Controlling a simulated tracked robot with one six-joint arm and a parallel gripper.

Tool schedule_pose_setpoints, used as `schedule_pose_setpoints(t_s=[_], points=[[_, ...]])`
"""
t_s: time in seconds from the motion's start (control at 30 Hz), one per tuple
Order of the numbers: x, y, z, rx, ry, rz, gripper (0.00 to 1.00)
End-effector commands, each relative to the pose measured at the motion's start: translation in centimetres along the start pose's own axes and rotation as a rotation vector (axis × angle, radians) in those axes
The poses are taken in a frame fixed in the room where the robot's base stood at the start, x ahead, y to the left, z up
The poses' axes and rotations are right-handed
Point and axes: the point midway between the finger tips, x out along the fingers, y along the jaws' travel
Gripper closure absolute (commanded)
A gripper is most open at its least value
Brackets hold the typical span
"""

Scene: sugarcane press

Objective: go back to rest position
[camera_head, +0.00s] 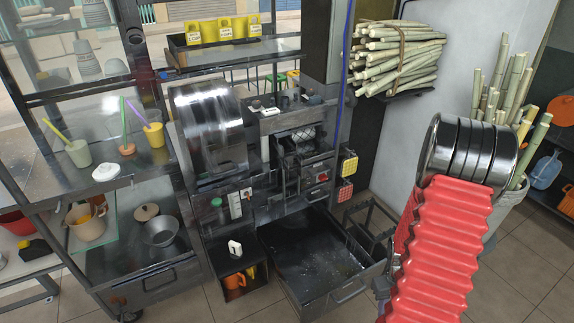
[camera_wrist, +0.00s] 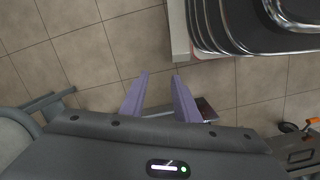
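My gripper (camera_wrist: 158,77) shows in the wrist view with its two purple fingers apart, and nothing is between them. Below the fingertips I see tiled floor (camera_wrist: 105,65) and part of a dark object that I cannot make out. In the head view my arm with its red bellows fills the lower right, and the gripper does not show there. The sugarcane press (camera_head: 210,130) stands in the middle of the head view, with an open dark drawer or tray (camera_head: 320,260) low in front of it.
Cane bundles (camera_head: 400,58) lie on a wall shelf, and more canes (camera_head: 500,95) stand in a bin behind my arm. A glass-shelved rack (camera_head: 130,180) with cups is at left. In the wrist view, a dark, metal-rimmed object (camera_wrist: 235,35) is close at upper right.

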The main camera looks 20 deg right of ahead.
Motion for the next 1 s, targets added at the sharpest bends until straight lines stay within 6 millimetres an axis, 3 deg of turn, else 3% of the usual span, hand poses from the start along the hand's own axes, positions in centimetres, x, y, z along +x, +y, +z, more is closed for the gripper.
schedule_pose_setpoints(t_s=[0.1, 0.4, 1.0], points=[[-3.2, -1.3, -0.2, 0.032, -0.002, 0.009, 0.71], [-10.4, -5.1, 0.1, 0.103, 0.003, 0.019, 0.71], [-22.4, -14.0, 2.9, 0.135, 0.089, 0.008, 0.71]])
